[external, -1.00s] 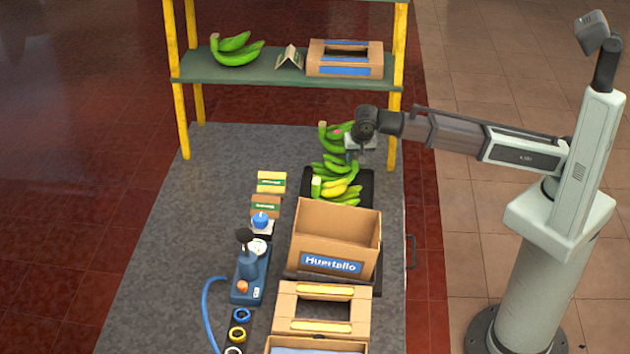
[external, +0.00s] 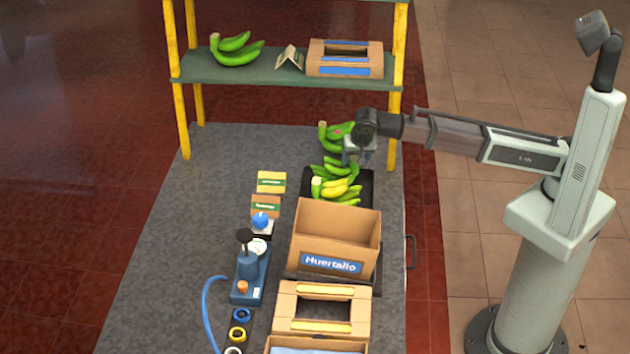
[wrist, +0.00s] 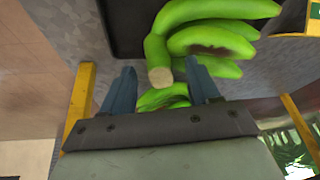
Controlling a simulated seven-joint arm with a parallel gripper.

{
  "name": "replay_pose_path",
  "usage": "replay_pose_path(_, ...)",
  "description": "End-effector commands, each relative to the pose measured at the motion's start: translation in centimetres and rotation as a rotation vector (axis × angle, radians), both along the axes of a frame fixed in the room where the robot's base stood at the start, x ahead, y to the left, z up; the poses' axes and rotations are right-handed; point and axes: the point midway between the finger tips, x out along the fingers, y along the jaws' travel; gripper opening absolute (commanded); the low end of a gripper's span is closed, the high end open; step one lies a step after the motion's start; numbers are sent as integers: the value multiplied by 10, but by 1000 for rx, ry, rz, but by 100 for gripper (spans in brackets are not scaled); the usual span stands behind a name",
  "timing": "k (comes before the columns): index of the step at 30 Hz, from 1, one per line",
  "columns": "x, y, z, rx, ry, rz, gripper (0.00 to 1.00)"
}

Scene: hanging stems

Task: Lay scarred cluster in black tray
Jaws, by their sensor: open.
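The scarred cluster (wrist: 203,38) is green, with a dark brown patch on one finger and a pale cut stem end, in the wrist view. It appears to be the green cluster (external: 333,168) at the far edge of the black tray (external: 365,187); how much of it rests on the tray is unclear. The tray also shows in the wrist view (wrist: 122,22). My gripper (wrist: 162,72) is open and empty, with the stem end between its fingertips in the picture; contact cannot be told. In the external view my gripper (external: 358,153) is above the cluster's far right side.
A yellow-green cluster (external: 337,189) lies on the tray. Another green cluster (external: 334,135) lies behind, partly hidden by my wrist. A tall cardboard box (external: 335,240) stands just in front of the tray. Cards (external: 270,182) lie to the left. The shelf (external: 285,68) rises behind.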

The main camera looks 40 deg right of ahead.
Motion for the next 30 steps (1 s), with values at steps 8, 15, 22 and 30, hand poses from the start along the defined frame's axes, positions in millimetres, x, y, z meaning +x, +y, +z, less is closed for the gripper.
replay_pose_path(8, -1, 0, 2, -1, 1, 1, 60)
replay_pose_path(15, -11, 6, 28, 1, -1, 2, 60)
replay_pose_path(22, -25, 13, 69, 2, 0, 2, 60)
replay_pose_path(30, -40, 19, 109, 1, 0, 0, 60)
